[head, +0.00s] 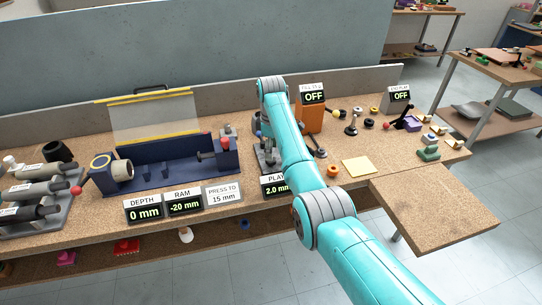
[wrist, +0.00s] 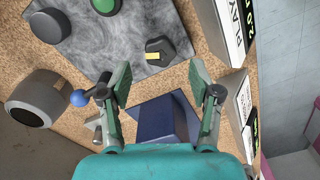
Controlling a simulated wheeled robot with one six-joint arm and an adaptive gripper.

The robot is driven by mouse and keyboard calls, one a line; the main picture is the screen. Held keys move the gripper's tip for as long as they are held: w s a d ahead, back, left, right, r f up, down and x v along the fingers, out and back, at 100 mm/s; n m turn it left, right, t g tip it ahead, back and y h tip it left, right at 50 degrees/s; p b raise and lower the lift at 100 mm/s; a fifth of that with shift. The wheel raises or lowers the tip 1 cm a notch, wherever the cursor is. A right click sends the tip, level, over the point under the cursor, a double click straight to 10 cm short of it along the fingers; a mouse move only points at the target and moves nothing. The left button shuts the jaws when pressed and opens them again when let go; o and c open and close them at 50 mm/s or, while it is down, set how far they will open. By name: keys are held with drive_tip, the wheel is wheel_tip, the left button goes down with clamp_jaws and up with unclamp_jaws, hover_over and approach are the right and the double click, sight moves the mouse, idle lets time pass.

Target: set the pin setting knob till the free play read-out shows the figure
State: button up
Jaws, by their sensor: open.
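The play read-out (head: 274,186) shows 2.0 mm in the head view, its right part hidden by my arm. Its side and part of its label show at the upper right of the wrist view (wrist: 236,28). A dark knob with a yellow mark (wrist: 159,51), which looks like the pin setting knob, stands on a grey metal plate (wrist: 130,45). My gripper (wrist: 160,76) is open and empty, its fingertips just short of the knob and apart from it. The arm hides my gripper and the knob in the head view.
A black round knob (wrist: 50,26) and a green button (wrist: 104,6) are on the same plate. A blue ball lever (wrist: 78,98) is close to the left finger. The blue press (head: 165,165) stands left.

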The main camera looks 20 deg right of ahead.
wheel_tip(320, 180, up, 8)
idle(0.5)
